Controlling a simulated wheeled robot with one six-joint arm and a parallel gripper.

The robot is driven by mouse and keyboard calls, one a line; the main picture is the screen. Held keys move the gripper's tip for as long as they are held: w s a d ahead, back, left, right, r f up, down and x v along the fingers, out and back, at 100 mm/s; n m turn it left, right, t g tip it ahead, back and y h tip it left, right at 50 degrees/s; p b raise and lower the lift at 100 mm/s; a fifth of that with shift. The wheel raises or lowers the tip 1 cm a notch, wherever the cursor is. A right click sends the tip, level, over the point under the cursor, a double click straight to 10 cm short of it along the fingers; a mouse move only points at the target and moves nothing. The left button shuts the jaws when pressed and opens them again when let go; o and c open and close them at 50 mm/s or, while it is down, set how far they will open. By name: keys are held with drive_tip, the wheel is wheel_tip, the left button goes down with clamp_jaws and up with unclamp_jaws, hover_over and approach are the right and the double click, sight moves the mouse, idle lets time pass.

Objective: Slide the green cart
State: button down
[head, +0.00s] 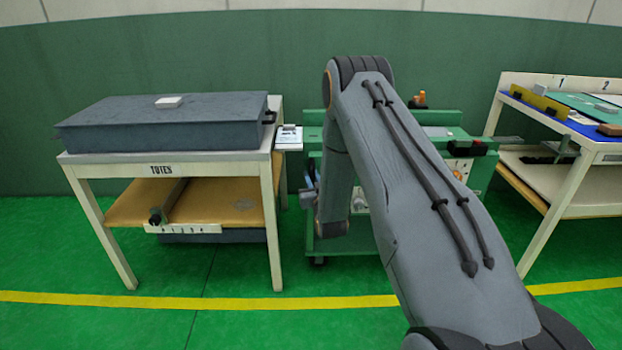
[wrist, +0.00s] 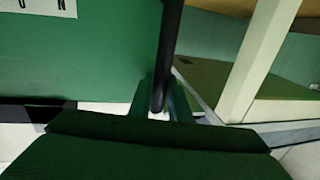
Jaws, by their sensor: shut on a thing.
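The green cart (head: 483,172) stands in the head view between two tables, partly hidden behind my arm. Its green side panel (wrist: 85,55) with part of some lettering fills the left of the wrist view. A dark upright bar (wrist: 170,45), which looks like the cart's handle, runs down between my gripper's fingers. My gripper (wrist: 162,100) is shut on this bar. In the head view my gripper (head: 308,197) is at the cart's left end, and its fingers are too small there to make out.
The totes table (head: 172,171) stands close on the left, with a large grey box (head: 165,125) on top. Its pale leg (wrist: 258,60) is near my gripper in the wrist view. Another table (head: 550,170) stands right of the cart. The floor in front, with a yellow line (head: 200,299), is clear.

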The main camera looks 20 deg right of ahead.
drive_tip(key=c, duration=1.6)
unclamp_jaws()
drive_tip(key=shift+w+a, duration=0.15)
drive_tip(key=shift+a, duration=0.4)
drive_tip(key=shift+c, duration=0.2)
drive_tip(key=s, duration=0.7)
drive_tip(key=shift+s+a, duration=0.25)
drive_tip(key=shift+s, duration=0.15)
drive_tip(key=shift+r, duration=0.1)
